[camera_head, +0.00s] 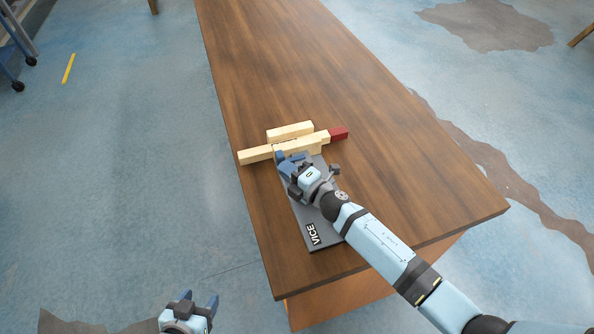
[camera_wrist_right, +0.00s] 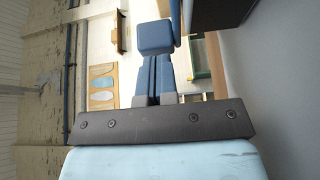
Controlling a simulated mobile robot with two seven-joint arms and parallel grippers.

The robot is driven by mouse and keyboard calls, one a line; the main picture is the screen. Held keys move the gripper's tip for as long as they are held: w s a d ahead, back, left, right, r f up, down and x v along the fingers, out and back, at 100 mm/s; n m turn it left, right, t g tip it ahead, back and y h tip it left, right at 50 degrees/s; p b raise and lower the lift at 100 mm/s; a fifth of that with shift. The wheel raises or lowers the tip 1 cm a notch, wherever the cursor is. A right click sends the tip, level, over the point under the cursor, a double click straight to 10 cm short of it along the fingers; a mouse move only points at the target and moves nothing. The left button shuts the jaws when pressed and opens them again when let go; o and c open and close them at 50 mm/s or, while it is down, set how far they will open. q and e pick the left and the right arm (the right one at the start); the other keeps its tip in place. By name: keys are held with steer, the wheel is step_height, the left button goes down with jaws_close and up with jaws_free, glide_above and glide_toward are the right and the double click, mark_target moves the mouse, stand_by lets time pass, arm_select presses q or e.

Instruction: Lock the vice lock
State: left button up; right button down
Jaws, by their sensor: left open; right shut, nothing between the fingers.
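The vice (camera_head: 320,238) is a grey plate labelled VICE, lying on the wooden table. Its far end is at the wooden bars and is partly hidden under my right gripper. My right gripper (camera_head: 283,160) is over that far end, its blue fingers beside the bars; I cannot tell whether they touch the vice. In the right wrist view the fingers (camera_wrist_right: 155,40) are shut together with nothing between them. The lock part cannot be made out clearly behind the gripper. My left gripper (camera_head: 200,300) is open and empty, off the table at the bottom left.
Cream wooden bars (camera_head: 257,154) lie across the vice's far end, one with a red end (camera_head: 338,132). Another cream bar (camera_head: 290,131) lies just behind. The table (camera_head: 300,60) is clear beyond them. A dark surface (camera_wrist_right: 215,12) is close to the fingers in the wrist view.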

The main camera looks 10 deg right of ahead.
arm_select(q)
steer(key=shift+d+r, duration=0.1)
steer(key=shift+r, duration=0.05)
arm_select(e)
steer(key=shift+w+a+r, duration=0.15)
steer(key=shift+w+a, duration=0.05)
arm_select(q)
steer(key=shift+s, duration=0.1)
arm_select(e)
steer(key=shift+w+a+r, duration=0.1)
steer(key=shift+a+r, duration=0.05)
steer(key=shift+r, duration=0.15)
steer(key=shift+f, duration=0.1)
